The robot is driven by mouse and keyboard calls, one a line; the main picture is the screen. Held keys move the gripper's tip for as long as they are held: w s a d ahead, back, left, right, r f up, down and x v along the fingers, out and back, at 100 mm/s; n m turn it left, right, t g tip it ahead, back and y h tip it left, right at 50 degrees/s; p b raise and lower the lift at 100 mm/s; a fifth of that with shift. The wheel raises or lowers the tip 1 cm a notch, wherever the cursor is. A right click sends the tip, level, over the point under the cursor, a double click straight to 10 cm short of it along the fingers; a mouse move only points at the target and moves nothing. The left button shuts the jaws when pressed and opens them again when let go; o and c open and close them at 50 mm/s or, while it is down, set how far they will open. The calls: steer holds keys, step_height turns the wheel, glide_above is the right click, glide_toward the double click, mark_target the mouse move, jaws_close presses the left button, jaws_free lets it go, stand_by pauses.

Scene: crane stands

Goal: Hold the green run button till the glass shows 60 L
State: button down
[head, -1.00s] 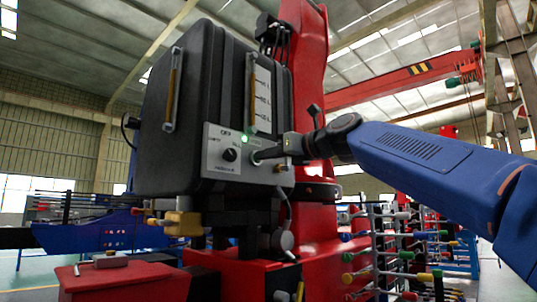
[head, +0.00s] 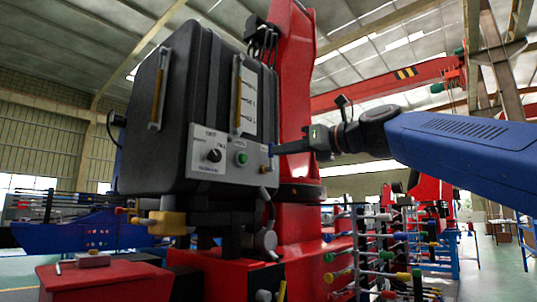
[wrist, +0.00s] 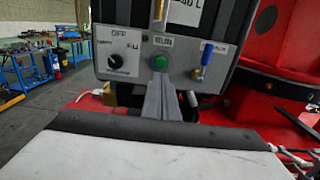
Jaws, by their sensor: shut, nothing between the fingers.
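The green run button (head: 241,158) is on the grey control panel (head: 203,165) of a black tank. My gripper (head: 275,150) is shut and empty. In the head view its tip is to the right of the button, apart from the panel. In the wrist view my gripper (wrist: 160,80) points at the button, its tip just below it.
A black selector knob (head: 214,155) is left of the button. A blue-handled fitting (wrist: 206,55) is right of it. A second amber glass (head: 158,90) is on the tank's left part. A red crane column (head: 295,80) stands behind. A rack of coloured rods (head: 360,255) is lower right.

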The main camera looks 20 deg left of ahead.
steer(key=shift+v, duration=1.1)
steer(key=shift+d, duration=0.1)
steer(key=s+d+f+n+h, duration=0.2)
steer(key=d+f+n+h, duration=0.1)
steer(key=d+f, duration=0.65)
steer(key=s+d+f+n+t+h, duration=0.1)
steer(key=d+f+n+h, duration=0.4)
steer(key=f, duration=0.7)
steer(key=s+d+f+n+h, duration=0.1)
steer(key=s+d+f+n, duration=0.1)
steer(key=d+f, duration=0.8)
steer(key=s+d+f+n+g+h, duration=0.1)
steer(key=s+d+f+n, duration=0.3)
steer(key=f, duration=0.8)
steer(key=s+d+f+n+g+h, duration=0.1)
steer(key=s+d+f+n+h, duration=0.3)
steer(key=s+d+f, duration=0.5)
steer(key=s+d+f+n+g+h, duration=0.1)
steer(key=s+d+f+n, duration=0.3)
steer(key=f, duration=1)
steer(key=s+d+h, duration=0.1)
steer(key=s+d, duration=0.2)
steer(key=s, duration=0.1)
steer(key=shift+f+h, duration=0.35)
steer(key=shift+h, duration=0.05)
steer(key=shift+a, duration=0.2)
